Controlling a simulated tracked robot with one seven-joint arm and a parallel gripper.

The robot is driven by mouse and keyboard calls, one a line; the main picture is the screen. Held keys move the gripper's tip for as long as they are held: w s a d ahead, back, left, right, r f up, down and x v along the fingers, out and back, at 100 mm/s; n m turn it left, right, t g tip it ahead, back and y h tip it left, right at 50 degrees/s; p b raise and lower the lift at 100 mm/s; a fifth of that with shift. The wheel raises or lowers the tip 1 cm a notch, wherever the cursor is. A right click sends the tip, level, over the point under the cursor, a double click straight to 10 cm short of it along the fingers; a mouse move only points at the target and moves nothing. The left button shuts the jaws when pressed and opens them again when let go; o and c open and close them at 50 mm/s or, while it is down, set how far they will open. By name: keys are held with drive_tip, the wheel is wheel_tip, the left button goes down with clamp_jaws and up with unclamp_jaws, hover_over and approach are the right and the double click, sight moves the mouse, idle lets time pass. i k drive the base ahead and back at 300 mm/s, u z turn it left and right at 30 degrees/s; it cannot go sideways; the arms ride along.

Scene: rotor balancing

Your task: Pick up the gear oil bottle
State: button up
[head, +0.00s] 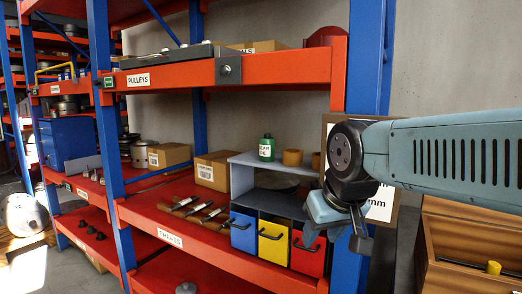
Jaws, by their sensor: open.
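The gear oil bottle (267,148) is a small green bottle with a white label. It stands upright on top of a grey shelf unit (290,166) on the middle red shelf. My gripper (340,232) hangs from the end of my blue-grey arm at the right, in front of the shelf's blue upright. It is open, lower than the bottle and to its right, well apart from it. Part of the gripper is hidden behind its own wrist.
Brown round pieces (292,157) stand right of the bottle. Blue, yellow (272,243) and red bins sit below it. Cardboard boxes (212,171) and several tools (200,211) lie to the left. An orange upper shelf (190,75) overhangs. A wooden crate (440,250) stands at the right.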

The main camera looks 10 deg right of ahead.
sight(266, 142)
drive_tip(key=u, duration=0.05)
drive_tip(key=k, duration=1.1)
drive_tip(key=u, duration=0.5)
drive_tip(key=i, duration=1.35)
drive_tip(key=u, duration=0.2)
